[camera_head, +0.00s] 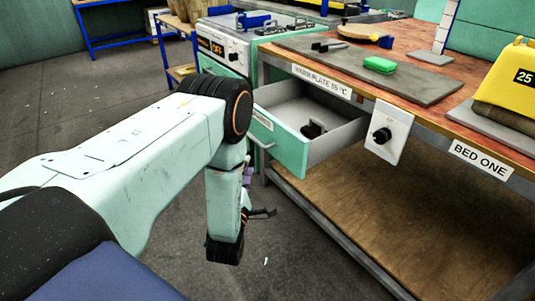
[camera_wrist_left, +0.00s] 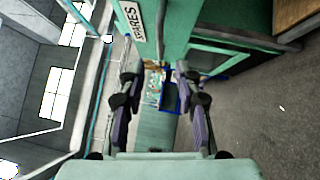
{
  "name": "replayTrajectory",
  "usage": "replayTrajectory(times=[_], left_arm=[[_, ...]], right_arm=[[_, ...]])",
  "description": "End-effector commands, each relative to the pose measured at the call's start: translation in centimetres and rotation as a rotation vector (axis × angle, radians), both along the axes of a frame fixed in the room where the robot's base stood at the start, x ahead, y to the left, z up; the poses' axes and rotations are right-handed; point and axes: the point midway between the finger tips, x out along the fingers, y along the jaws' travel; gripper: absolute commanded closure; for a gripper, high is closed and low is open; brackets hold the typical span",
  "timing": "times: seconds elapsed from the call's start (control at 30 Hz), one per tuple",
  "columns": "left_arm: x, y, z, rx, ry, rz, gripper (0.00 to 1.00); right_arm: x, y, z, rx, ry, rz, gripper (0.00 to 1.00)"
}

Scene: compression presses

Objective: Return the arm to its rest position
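My left arm (camera_head: 120,165) comes in from the left of the head view, reaches forward and bends down at the elbow. Its left gripper (camera_head: 262,212) hangs low in front of the open drawer, partly hidden behind the wrist. In the left wrist view the two fingers of the left gripper (camera_wrist_left: 160,78) stand apart with nothing between them. My right gripper is in neither view.
An open drawer (camera_head: 290,146) with a dark object inside juts from the workbench (camera_head: 402,36), right of my forearm. Floor is clear below the gripper.

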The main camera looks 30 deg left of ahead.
Motion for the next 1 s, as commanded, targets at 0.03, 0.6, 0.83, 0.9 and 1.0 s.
replayTrajectory(times=[0.03, 0.6, 0.83, 0.9, 1.0], left_arm=[[0.0, 0.0, 0.0, 0.000, 0.000, 0.000, 0.66], [-3.3, -1.8, -8.9, 0.444, 0.649, -0.091, 0.66], [-11.6, -6.3, -14.2, 0.767, 1.150, -0.452, 0.66], [-15.2, -7.9, -14.8, 0.864, 1.279, -0.616, 0.66], [-21.0, -10.2, -14.6, 0.997, 1.430, -0.896, 0.66]], right_arm=[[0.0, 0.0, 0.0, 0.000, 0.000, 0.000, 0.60], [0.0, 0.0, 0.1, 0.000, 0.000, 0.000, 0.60], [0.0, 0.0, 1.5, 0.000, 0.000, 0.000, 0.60], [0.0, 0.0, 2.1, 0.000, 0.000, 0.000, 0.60], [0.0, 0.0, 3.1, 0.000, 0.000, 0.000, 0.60]])
